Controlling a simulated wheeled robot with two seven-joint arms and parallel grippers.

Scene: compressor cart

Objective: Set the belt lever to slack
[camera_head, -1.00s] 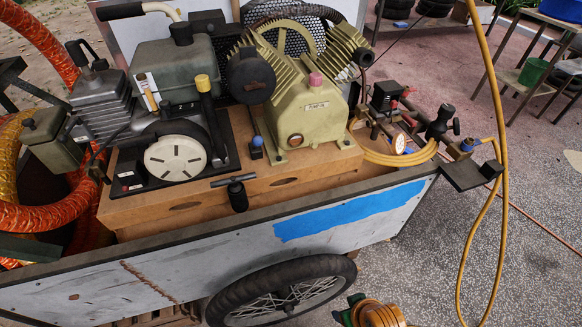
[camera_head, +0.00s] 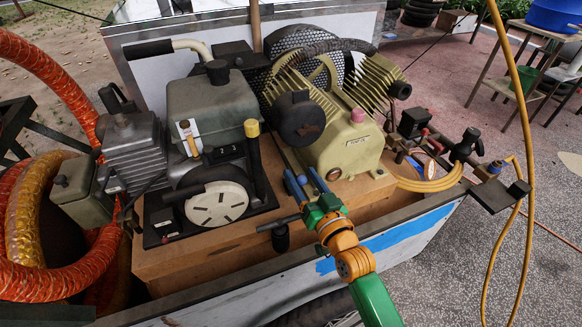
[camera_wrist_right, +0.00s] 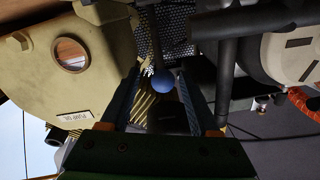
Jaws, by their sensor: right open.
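My right gripper (camera_head: 301,177) reaches in from the lower right in the head view. Its blue fingers are open between the engine and the pump, above the front of the wooden deck. In the right wrist view, a lever with a blue ball knob (camera_wrist_right: 163,83) stands in the gap between the two fingers (camera_wrist_right: 152,98), which look apart from it. This appears to be the belt lever; no slack marking is readable. In the head view the gripper largely hides that knob. My left gripper is out of view.
The cream pump (camera_head: 345,150) stands right of the gripper. The engine's pale starter disc (camera_head: 216,203) and a yellow-capped upright handle (camera_head: 252,130) are to the left. A black T-handle (camera_head: 280,238) stands close by at the cart's front. A yellow hose (camera_head: 532,150) hangs at right.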

